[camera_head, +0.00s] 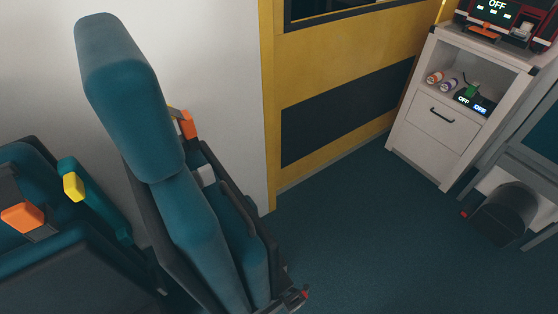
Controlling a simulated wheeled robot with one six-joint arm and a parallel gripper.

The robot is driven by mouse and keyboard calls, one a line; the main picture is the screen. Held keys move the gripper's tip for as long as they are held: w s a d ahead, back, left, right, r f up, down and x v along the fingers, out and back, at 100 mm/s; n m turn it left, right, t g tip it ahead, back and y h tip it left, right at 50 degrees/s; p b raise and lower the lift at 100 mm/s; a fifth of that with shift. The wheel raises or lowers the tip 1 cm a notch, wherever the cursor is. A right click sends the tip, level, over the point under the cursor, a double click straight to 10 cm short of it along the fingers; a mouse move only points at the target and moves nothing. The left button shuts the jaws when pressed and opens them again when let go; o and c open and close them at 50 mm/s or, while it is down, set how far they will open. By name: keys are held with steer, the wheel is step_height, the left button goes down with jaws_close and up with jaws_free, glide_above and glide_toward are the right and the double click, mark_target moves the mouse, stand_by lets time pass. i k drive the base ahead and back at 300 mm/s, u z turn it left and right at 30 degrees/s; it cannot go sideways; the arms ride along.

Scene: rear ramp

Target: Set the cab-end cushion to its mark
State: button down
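A tall teal cushion (120,95) stands upright, tilted a little, at the left of the picture. Below it, another teal padded section (205,235) runs down toward the bottom edge. A separate narrow teal pad (238,225) sits close to its right. I cannot tell which of these is the cab-end cushion, and I cannot make out a mark for it. My gripper is not in view.
A second teal seat (50,250) with an orange piece (22,216) and yellow piece (74,187) is at lower left. The floor (375,240) between is clear.

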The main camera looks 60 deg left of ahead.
mark_target(253, 250)
steer(key=i, duration=1.5)
steer(key=u, duration=3.5)
